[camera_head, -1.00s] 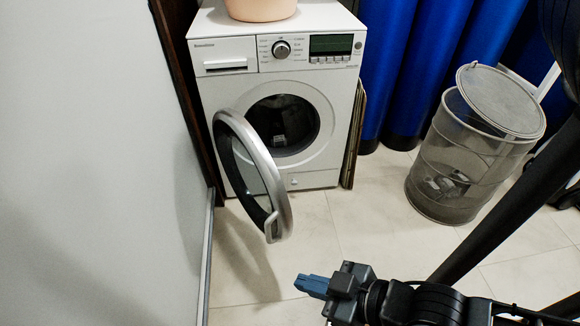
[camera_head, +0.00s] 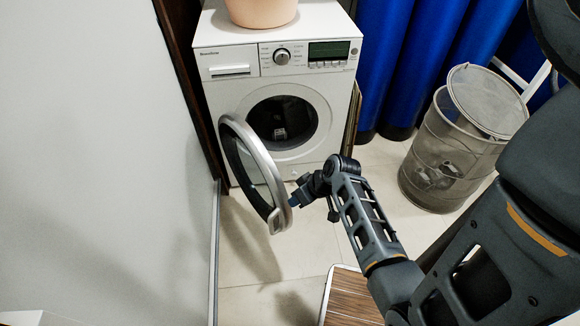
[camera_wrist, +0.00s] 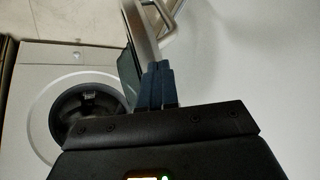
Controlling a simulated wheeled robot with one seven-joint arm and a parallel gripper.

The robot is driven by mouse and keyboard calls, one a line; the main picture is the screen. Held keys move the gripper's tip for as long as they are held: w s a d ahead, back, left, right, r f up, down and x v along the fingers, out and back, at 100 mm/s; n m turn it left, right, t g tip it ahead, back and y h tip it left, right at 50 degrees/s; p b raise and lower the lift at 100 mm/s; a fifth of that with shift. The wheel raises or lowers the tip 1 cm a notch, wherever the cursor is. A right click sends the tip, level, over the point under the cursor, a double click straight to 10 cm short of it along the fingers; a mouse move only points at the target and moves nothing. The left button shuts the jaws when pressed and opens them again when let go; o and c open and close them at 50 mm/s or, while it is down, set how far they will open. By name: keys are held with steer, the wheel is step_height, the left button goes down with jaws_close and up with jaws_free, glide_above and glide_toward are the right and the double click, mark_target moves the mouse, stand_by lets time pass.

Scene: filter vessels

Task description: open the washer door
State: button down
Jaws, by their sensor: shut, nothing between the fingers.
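The white washer (camera_head: 212,110) stands against the back wall, and its round drum opening (camera_head: 283,122) is exposed. Its door (camera_head: 254,150), a silver ring with dark glass, is swung wide open to the left and toward me. My gripper (camera_head: 294,201) is shut and empty, at the right side of the door's free edge near the handle notch; I cannot tell if it touches. In the wrist view the blue fingers of my gripper (camera_wrist: 158,72) are together, with the door edge (camera_wrist: 140,35) just beyond them and the washer (camera_wrist: 30,85) at left.
A grey wall (camera_head: 100,150) runs close along the left. A wooden-topped piece (camera_head: 350,300) is at bottom centre. A peach bowl (camera_head: 262,10) sits on the washer.

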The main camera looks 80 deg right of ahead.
steer(key=s+d+r+t+y+p, duration=0.15)
steer(key=s+d+r+p, duration=0.25)
steer(key=d+r, duration=0.6)
steer(key=a+x, duration=0.1)
steer(key=x, duration=1.1)
steer(key=shift+w+a+y+p, duration=0.15)
steer(key=shift+w+y+p, duration=0.1)
steer(key=shift+y+p, duration=0.1)
steer(key=shift+g, duration=0.25)
